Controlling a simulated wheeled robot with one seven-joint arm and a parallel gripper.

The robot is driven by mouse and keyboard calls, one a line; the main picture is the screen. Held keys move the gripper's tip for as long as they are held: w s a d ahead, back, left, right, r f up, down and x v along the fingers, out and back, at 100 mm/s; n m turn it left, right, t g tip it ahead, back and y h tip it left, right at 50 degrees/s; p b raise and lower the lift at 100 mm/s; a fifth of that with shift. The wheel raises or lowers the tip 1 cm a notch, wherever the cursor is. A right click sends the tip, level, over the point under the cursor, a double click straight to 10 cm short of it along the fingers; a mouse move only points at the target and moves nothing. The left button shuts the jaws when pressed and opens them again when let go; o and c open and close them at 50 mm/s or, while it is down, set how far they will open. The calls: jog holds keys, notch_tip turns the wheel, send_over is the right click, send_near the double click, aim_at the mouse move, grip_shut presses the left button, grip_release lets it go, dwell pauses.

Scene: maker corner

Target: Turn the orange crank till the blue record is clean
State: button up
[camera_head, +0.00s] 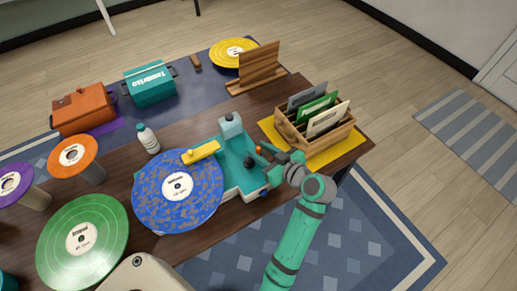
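The blue record (205,207) lies flat on the left side of a teal record-cleaning machine (237,176) on the table. Grey-brown blotches cover much of its blue surface around a white label. A yellow arm (201,152) reaches from the machine over the record's upper right edge. A small orange piece, likely the crank's knob (259,149), shows at the machine's right side. My gripper (262,157) is at that side, close to the knob. Its dark fingers are small and partly overlap the machine, so I cannot tell whether they grip the crank.
A wooden crate (336,137) of sleeves stands on a yellow mat (356,146), right of my gripper. A white bottle (148,139) stands behind the record. A green record (106,240) is at the front left. A wooden stand (256,77) and yellow record (222,53) are at the back.

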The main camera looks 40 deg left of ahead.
jog(key=shift+w+a+f, duration=0.1)
jog(key=shift+a+f, duration=0.05)
jog(key=shift+a, duration=0.4)
jog(key=shift+w, duration=0.1)
